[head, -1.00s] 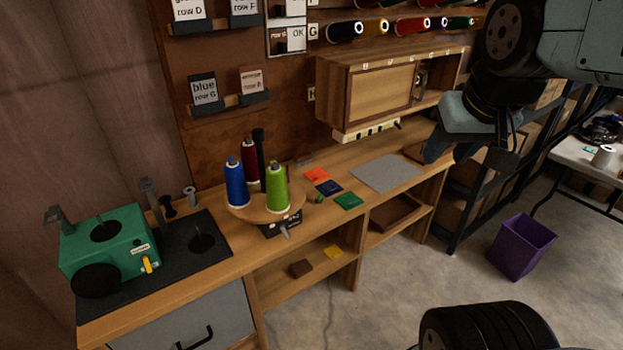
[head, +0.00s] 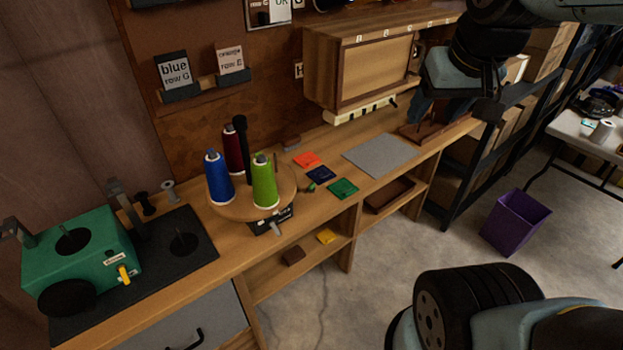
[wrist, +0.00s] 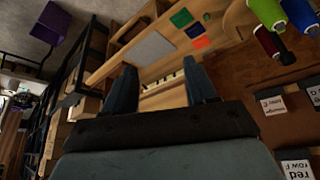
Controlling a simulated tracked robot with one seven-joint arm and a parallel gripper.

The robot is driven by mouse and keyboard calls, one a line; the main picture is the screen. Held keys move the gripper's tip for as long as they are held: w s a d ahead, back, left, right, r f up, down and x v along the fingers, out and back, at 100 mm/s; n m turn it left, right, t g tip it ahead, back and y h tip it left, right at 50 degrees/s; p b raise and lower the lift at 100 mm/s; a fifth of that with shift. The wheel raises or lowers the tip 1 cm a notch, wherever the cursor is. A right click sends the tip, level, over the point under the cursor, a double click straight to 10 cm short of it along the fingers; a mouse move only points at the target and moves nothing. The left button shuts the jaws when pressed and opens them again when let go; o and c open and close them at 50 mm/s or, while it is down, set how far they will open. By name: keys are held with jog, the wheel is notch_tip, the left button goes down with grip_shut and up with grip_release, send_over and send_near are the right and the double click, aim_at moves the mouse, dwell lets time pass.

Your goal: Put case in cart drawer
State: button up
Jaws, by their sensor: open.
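My gripper (head: 424,108) is at the upper right of the head view, in front of the far end of the workbench. In the wrist view my gripper (wrist: 160,72) has its two blue fingers spread, with nothing between them. I cannot tell any object for certain as the case. A grey drawer front (head: 195,325) with a black handle is partly in view at the lower left, under the bench; it looks shut. I cannot tell whether it belongs to a cart.
The wooden workbench (head: 240,240) carries a green machine (head: 80,255), a round stand with several thread cones, coloured squares and a grey mat (head: 383,155). A wall cabinet (head: 365,70) hangs above. A purple bin (head: 515,222) stands on open floor at right.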

jog(key=w+a+f+n+g, duration=0.15)
jog(key=w+a, duration=0.25)
jog(key=w, duration=0.4)
jog(key=n+g, duration=0.4)
jog(key=n, duration=0.3)
send_over(311, 187)
jog(key=w, duration=0.1)
notch_tip(311, 187, down, 20)
notch_tip(311, 187, down, 9)
jog(key=shift+w+a+r, duration=0.15)
jog(key=shift+r, duration=0.05)
jog(key=shift+d+f, duration=0.15)
jog(key=shift+f, duration=1.2)
jog(key=shift+d+f, duration=0.1)
jog(key=shift+f, duration=1.2)
jog(key=shift+c, duration=0.5)
grip_shut()
